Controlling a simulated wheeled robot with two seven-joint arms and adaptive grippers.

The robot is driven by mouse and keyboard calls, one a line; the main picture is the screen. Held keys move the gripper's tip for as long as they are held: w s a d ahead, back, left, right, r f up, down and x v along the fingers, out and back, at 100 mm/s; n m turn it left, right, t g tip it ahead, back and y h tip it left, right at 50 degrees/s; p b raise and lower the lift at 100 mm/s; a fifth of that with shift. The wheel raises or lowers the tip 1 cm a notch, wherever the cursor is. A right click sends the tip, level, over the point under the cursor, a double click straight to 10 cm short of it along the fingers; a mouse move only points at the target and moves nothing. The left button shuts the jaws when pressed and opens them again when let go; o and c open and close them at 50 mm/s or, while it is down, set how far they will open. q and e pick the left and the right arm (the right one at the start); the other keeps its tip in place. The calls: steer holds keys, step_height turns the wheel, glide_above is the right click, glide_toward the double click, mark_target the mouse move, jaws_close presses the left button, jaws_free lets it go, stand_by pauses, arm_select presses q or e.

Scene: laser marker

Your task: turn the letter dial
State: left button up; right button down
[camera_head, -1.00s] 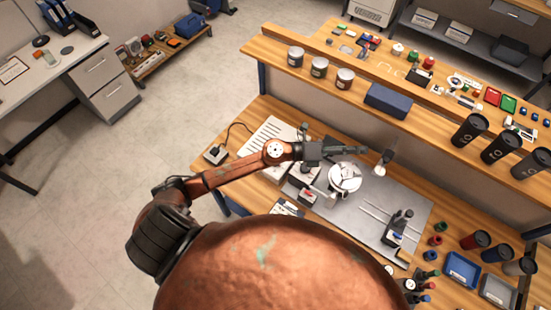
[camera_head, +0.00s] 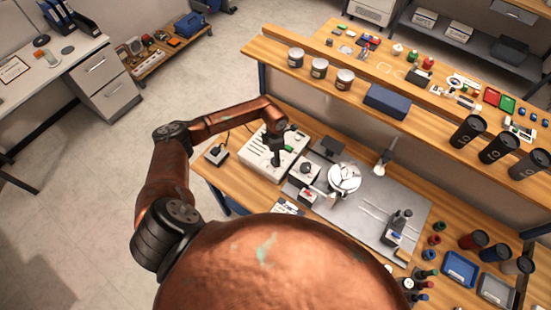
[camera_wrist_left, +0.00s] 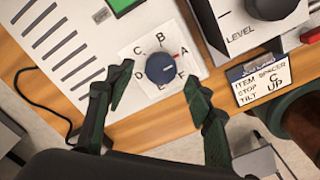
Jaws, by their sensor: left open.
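The letter dial (camera_wrist_left: 160,68) is a dark blue round knob on a white panel in the left wrist view. In the head view, my left gripper (camera_head: 275,157) points down over the white control box (camera_head: 257,158) and hides the dial.
In the head view, a round metal chuck (camera_head: 344,178) stands right of the gripper. A small box (camera_head: 217,153) lies left of the control box.

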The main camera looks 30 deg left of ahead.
arm_select(q)
steer(key=shift+f, duration=1.55)
steer(key=shift+c, duration=0.3)
steer(key=c, duration=1.1)
